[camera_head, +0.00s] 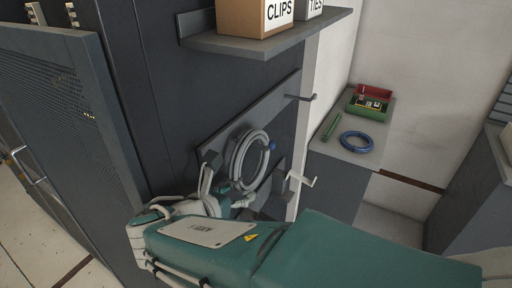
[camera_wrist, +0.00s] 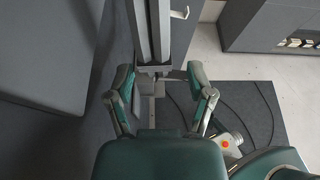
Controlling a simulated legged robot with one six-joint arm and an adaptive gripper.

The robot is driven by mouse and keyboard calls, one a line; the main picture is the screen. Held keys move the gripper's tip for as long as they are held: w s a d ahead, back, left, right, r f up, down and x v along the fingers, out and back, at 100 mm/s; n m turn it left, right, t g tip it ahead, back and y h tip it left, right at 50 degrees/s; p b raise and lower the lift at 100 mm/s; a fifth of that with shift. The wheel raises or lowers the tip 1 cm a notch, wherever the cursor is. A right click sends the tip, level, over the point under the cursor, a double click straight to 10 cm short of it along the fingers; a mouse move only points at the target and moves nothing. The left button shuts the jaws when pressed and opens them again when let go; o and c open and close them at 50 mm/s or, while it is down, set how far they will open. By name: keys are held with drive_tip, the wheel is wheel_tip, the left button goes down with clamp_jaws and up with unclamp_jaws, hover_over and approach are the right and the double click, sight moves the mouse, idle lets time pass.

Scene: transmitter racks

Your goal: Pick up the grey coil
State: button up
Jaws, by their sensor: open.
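The grey coil (camera_head: 235,164) hangs on a dark wall panel, around a hook with a blue tip (camera_head: 272,146), in the head view. My gripper (camera_head: 225,184) is close to the coil's lower left side, partly hidden behind my green arm. In the wrist view my gripper (camera_wrist: 162,92) has its two fingers spread wide, with nothing held between them. I cannot clearly make out the coil in the wrist view. A grey upright panel or bracket (camera_wrist: 154,72) lies ahead between the fingers.
An empty dark hook (camera_head: 302,97) and a pale hook (camera_head: 301,180) jut out nearby. A shelf (camera_head: 262,45) with boxes is above. A blue coil (camera_head: 356,151), a green rod (camera_head: 332,126) and a red and green box (camera_head: 369,102) lie on a cabinet at right.

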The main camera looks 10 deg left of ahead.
drive_tip(key=x, duration=0.3)
drive_tip(key=shift+w+f, duration=0.3)
drive_tip(key=shift+w, duration=0.1)
clamp_jaws()
drive_tip(key=shift+r, duration=0.15)
